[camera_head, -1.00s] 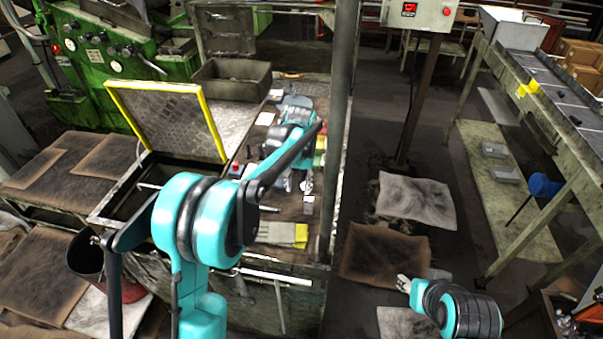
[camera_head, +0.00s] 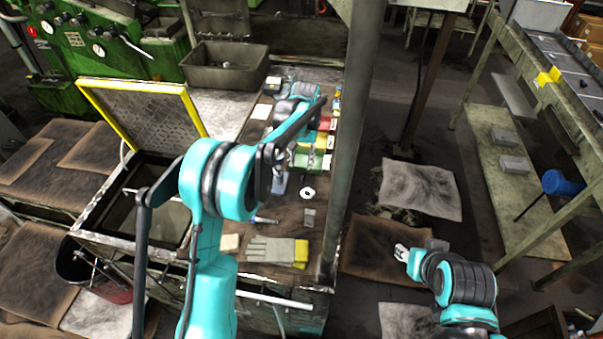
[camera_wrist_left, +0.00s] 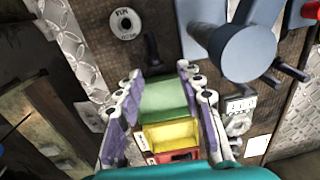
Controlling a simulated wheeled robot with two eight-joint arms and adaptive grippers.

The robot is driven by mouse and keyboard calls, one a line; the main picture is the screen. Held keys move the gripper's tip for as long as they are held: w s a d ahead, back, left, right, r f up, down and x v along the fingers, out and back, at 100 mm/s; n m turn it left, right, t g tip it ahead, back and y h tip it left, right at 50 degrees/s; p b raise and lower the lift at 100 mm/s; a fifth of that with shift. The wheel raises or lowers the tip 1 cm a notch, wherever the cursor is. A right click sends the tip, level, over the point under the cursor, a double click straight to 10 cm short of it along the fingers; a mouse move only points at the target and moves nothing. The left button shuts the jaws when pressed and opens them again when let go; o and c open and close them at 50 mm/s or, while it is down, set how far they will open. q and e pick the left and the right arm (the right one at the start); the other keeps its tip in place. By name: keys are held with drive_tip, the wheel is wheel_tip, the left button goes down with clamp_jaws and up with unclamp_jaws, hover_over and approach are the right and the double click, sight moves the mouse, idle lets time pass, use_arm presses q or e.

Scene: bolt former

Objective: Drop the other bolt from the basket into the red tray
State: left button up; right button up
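The red tray (camera_head: 325,124) is at the far end of a row of small trays on the bench, partly behind my left arm. In the left wrist view the red tray (camera_wrist_left: 180,155) shows only as a strip near my wrist. My left gripper (camera_wrist_left: 160,72) is open and empty, its purple-padded fingers spread above the green tray (camera_wrist_left: 165,100) and yellow tray (camera_wrist_left: 170,134). A grey metal bin (camera_head: 205,74), possibly the basket, holds a small pale object (camera_head: 225,65), too small to identify. My right gripper (camera_head: 401,253) hangs off the bench at the right; its fingers are unclear.
A dark post (camera_head: 357,130) stands at the bench's right edge. A yellow-framed panel (camera_head: 140,105) stands raised at left. Gloves (camera_head: 272,250), a white ring (camera_head: 308,193) and a blue-grey cylinder (camera_wrist_left: 245,50) lie on or above the bench.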

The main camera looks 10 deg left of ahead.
sight(302, 178)
use_arm(q)
drive_tip(key=shift+s+f, duration=0.3)
drive_tip(key=shift+f, duration=0.55)
drive_tip(key=f, duration=0.2)
drive_tip(key=f+b, duration=0.1)
drive_tip(key=f, duration=0.2)
drive_tip(key=shift+w+d+f, duration=0.15)
drive_tip(key=shift+d+f, duration=0.1)
drive_tip(key=shift+f, duration=0.05)
clamp_jaws()
